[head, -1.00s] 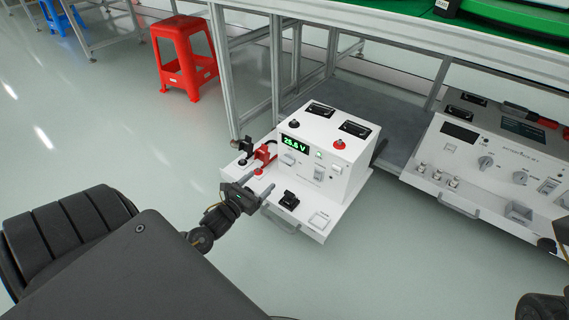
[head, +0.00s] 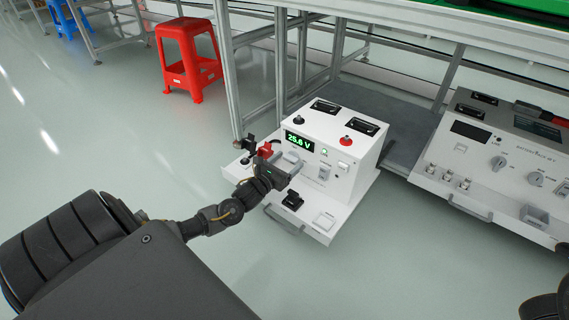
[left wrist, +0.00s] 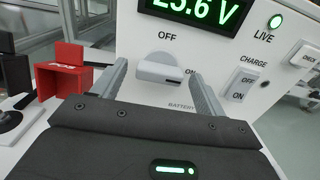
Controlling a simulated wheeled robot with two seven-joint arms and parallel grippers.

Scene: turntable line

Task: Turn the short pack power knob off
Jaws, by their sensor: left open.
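The short pack (head: 343,140) is a white box on a pulled-out tray, with a green 25.6 V display (head: 299,142). In the left wrist view its white power knob (left wrist: 166,71) sits below that display (left wrist: 205,10). OFF is printed above it and ON to its right; its bar lies roughly level, toward ON. My left gripper (head: 292,169) is at the pack's front and mostly hides the knob in the head view. In the left wrist view the left gripper (left wrist: 160,71) is open, one finger on each side of the knob. Contact cannot be told.
Black and red connectors (head: 264,150) stand left of the pack; the red connector (left wrist: 62,72) is close to the left finger. A CHARGE switch (left wrist: 242,83) is to the right. A black part (head: 292,201) sits on the tray (head: 318,235). A longer pack (head: 480,165) stands at right.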

